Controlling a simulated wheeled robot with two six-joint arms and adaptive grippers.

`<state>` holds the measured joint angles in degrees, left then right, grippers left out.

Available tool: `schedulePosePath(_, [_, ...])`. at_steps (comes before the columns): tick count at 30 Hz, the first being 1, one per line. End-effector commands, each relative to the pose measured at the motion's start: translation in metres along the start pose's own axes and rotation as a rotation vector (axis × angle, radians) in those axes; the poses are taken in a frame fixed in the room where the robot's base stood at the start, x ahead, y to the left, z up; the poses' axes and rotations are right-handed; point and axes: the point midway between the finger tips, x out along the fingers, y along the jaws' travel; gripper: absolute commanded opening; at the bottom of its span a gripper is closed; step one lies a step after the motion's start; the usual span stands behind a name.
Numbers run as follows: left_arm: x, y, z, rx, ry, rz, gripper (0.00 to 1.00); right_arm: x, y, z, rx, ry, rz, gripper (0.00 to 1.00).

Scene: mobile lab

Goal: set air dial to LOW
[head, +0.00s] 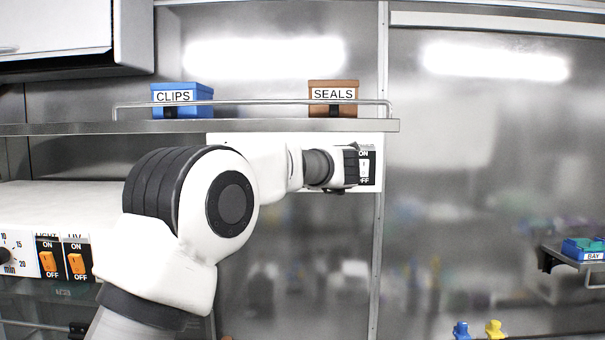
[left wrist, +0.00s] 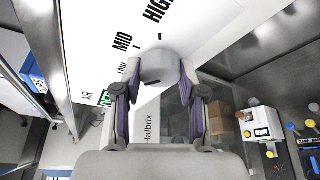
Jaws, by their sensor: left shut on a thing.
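The air dial (left wrist: 158,66) is a grey round knob on a white panel (left wrist: 205,25) in the left wrist view. The panel carries the printed words LOW (left wrist: 122,68), MID (left wrist: 122,42) and HIGH (left wrist: 157,10) around the knob. My left gripper (left wrist: 160,76) is shut on the knob, one finger on each side. A small dark mark shows on the knob's near edge; I cannot tell which word the dial points to. In the head view the panel (head: 228,138) hangs under the shelf, and my left arm hides the dial. My right gripper is not in view.
A white ON/OFF switch (head: 365,170) sits close to my left wrist. Above is a metal shelf (head: 60,129) with a blue CLIPS box (head: 182,112) and a brown SEALS box (head: 321,90). Two orange switches (head: 48,261) are at lower left. A BAY tray (head: 570,262) is at right.

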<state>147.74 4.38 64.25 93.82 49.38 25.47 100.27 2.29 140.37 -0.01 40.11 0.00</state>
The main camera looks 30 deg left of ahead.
Motion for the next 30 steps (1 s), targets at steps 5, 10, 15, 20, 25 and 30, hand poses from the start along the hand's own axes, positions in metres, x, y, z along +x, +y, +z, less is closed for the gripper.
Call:
schedulePosePath(5, [0.001, -0.001, -0.001, 0.000, 0.002, -0.002, 0.66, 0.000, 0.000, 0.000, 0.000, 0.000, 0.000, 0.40])
schedulePosePath(10, [0.000, -0.001, -0.001, 0.000, 0.001, -0.001, 0.66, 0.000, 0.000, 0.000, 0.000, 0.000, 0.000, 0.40])
schedulePosePath(15, [-0.003, 0.000, 0.000, 0.001, 0.000, -0.001, 0.66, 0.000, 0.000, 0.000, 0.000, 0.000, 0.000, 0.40])
schedulePosePath(20, [-0.028, 0.000, 0.001, 0.003, -0.002, 0.000, 0.66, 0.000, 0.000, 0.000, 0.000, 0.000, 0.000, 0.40])
schedulePosePath(25, [-0.073, 0.000, 0.001, 0.002, -0.002, 0.001, 0.66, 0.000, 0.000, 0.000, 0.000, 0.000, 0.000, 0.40])
schedulePosePath(30, [-0.108, 0.000, 0.000, 0.002, -0.001, 0.000, 0.66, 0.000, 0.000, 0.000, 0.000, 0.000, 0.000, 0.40])
